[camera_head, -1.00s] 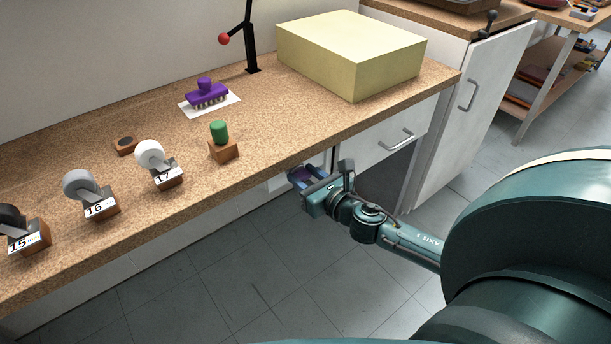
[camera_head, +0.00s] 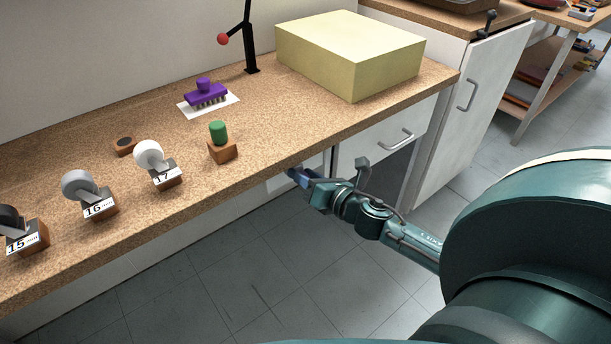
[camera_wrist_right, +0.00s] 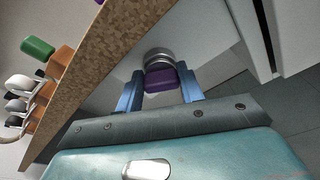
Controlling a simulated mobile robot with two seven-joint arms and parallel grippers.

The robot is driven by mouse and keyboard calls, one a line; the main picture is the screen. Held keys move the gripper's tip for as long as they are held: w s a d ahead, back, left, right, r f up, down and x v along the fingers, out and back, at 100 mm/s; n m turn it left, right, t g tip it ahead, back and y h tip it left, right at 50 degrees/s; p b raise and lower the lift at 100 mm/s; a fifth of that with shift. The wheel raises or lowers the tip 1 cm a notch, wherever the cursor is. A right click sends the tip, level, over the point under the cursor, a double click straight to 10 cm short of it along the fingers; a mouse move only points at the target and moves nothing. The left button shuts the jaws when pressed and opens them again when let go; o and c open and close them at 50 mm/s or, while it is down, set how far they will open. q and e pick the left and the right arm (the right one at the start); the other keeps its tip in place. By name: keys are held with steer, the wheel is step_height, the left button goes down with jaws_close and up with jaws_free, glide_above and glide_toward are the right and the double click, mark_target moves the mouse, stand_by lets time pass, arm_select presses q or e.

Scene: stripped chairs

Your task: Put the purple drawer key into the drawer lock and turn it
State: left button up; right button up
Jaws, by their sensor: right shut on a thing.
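The purple drawer key (camera_wrist_right: 162,80) is between the blue fingers of my right gripper (camera_wrist_right: 161,88) in the right wrist view. Its block-shaped head sits right up against the round silver drawer lock (camera_wrist_right: 157,57) on the white front under the countertop. The key's shaft is hidden, so how deep it sits cannot be seen. In the head view my right gripper (camera_head: 300,176) is just below the counter's front edge, shut on the key, with its fingers pointing at the cabinet front. The lock is hidden there. My left gripper is not in view.
The wooden countertop (camera_head: 75,170) overhangs close above my right gripper. A drawer handle (camera_head: 395,138) is to its right. The floor in front is clear.

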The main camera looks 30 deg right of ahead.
steer(key=m+y, duration=0.1)
steer(key=m, duration=0.4)
steer(key=shift+d+f, duration=0.1)
steer(key=shift+m+t, duration=0.3)
steer(key=shift+m, duration=0.4)
steer(key=o, duration=0.8)
steer(key=shift+m, duration=0.6)
steer(key=o, duration=0.6)
steer(key=shift+c, duration=0.2)
steer(key=shift+o, duration=0.5)
steer(key=shift+o, duration=1.1)
